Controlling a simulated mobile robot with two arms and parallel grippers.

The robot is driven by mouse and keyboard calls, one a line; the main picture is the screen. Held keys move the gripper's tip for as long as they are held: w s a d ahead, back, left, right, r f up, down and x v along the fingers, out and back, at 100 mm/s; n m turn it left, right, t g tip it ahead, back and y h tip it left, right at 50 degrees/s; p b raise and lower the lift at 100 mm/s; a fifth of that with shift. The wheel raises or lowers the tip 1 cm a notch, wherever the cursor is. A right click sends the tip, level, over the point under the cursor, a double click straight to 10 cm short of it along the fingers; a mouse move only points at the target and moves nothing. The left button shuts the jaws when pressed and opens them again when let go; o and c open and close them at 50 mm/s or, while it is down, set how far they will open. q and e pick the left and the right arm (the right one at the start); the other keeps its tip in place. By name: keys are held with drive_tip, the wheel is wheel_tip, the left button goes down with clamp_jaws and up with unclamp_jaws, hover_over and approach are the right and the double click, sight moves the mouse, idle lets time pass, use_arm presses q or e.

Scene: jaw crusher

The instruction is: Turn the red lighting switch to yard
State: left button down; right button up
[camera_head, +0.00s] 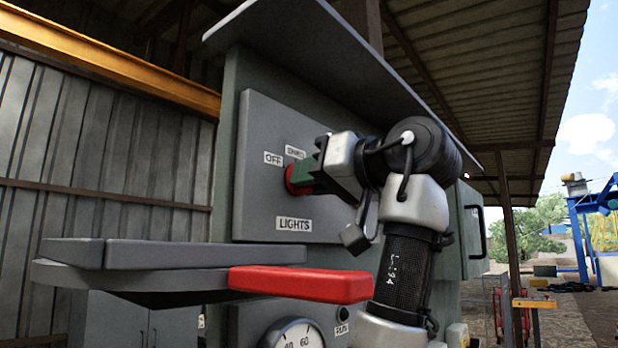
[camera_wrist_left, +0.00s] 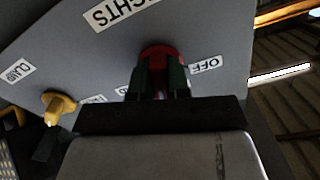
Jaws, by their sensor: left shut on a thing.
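The red lighting switch (camera_head: 297,181) is on the grey panel face above a LIGHTS label, beside an OFF label and a second label too small to read surely. My left gripper (camera_head: 303,175) is shut on the switch, its greenish fingers on both sides of the knob. In the left wrist view the red switch (camera_wrist_left: 160,52) shows between and behind the fingers (camera_wrist_left: 159,78), with the OFF label to the right. The fingers cover much of the knob, so its pointing direction is hidden. My right gripper is not in view.
A yellow knob (camera_wrist_left: 58,106) sticks out of the panel near the switch in the wrist view. In the head view, a flat grey part with a red end (camera_head: 300,284) crosses below the panel, before a round gauge (camera_head: 294,336). A sloping canopy (camera_head: 310,45) overhangs the panel.

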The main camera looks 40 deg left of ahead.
use_arm(q)
drive_tip(key=m, duration=0.4)
drive_tip(key=shift+m, duration=0.3)
drive_tip(key=shift+m+b, duration=0.4)
drive_tip(key=shift+m, duration=1.4)
drive_tip(key=c, duration=1.1)
unclamp_jaws()
drive_tip(key=shift+d, duration=0.1)
drive_tip(key=d, duration=0.7)
drive_tip(key=d+b, duration=0.1)
drive_tip(key=d, duration=0.3)
drive_tip(key=shift+s, duration=0.35)
